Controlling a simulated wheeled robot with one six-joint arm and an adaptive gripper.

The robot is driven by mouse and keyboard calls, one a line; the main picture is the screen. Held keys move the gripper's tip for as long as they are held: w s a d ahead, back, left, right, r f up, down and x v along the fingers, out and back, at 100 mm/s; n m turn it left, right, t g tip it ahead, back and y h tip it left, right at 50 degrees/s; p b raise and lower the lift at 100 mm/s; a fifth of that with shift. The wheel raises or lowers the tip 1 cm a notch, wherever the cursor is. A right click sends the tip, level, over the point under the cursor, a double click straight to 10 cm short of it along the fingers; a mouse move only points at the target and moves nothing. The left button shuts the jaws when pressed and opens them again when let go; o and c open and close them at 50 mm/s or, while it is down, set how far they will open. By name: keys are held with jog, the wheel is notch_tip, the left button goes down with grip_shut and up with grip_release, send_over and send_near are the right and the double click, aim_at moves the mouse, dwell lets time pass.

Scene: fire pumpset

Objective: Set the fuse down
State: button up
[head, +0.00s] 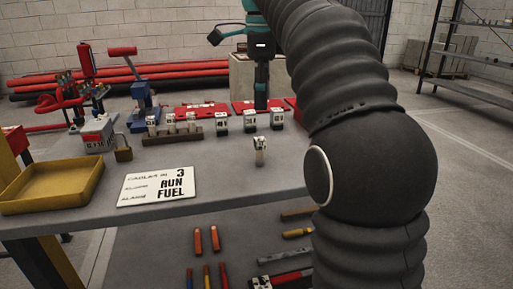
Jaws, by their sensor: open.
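Several small white-and-dark fuses stand on the grey table (225,190). One fuse (260,146) stands by itself nearer the front edge, apart from the others. Behind it stand three more in a loose row: a left fuse (222,121), a middle fuse (249,121) and a right fuse (277,118). My gripper (262,103) points down at the back of the table, beyond the lone fuse and behind the row in the picture. It holds nothing that I can see. Its fingertips are small and dark, and their exact height above the table is hard to tell.
A dark rack (172,136) with several fuses stands left of the row. A white sign (158,187), a yellow tray (50,186) and a padlock (122,149) lie to the left. Red panels (200,110) lie behind. The table front around the lone fuse is clear.

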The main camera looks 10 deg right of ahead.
aim_at(260, 139)
jog(key=shift+m, duration=0.3)
jog(key=f+b, duration=0.3)
jog(key=f, duration=0.5)
jog(key=shift+w, duration=0.2)
jog(key=shift+w+a+f+b, duration=0.1)
jog(key=shift+f+b, duration=0.35)
jog(key=shift+f, duration=0.95)
jog(key=shift+w+f+b, duration=0.1)
jog(key=shift+f+b, duration=0.3)
jog(key=shift+f, duration=0.95)
grip_shut()
